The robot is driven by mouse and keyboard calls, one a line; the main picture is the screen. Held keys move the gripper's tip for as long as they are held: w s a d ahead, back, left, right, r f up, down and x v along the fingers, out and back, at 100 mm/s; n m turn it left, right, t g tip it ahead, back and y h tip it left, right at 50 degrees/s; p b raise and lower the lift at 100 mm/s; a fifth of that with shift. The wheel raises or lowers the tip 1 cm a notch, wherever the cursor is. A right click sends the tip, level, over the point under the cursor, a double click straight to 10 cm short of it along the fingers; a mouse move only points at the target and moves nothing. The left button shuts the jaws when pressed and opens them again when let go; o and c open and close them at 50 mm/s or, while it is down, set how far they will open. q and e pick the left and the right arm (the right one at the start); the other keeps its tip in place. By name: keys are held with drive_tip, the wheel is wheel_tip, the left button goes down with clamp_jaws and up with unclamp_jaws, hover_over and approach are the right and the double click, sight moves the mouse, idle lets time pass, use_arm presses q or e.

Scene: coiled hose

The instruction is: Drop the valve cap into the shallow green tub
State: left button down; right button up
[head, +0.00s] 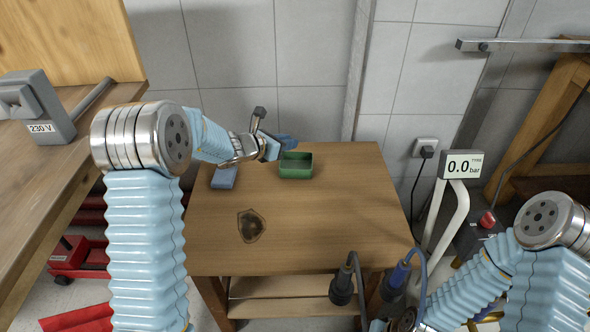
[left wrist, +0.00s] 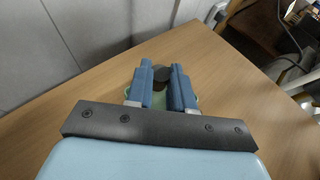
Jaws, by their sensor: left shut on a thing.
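The shallow green tub (head: 296,171) stands at the back of the wooden table, open side up. My left gripper (head: 279,147) is above the tub's back left side, reaching in from the left. In the left wrist view, its two blue fingers (left wrist: 162,84) are shut on a dark round piece, the valve cap (left wrist: 161,73). Pale green of the tub (left wrist: 160,101) shows below and between the fingers. The cap cannot be made out in the head view.
A gauge reading 0.0 bar (head: 460,165) stands right.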

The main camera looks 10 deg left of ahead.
use_arm(q)
drive_tip(key=c, duration=0.9)
unclamp_jaws()
drive_tip(key=v, duration=1.4)
drive_tip(key=shift+f, duration=0.15)
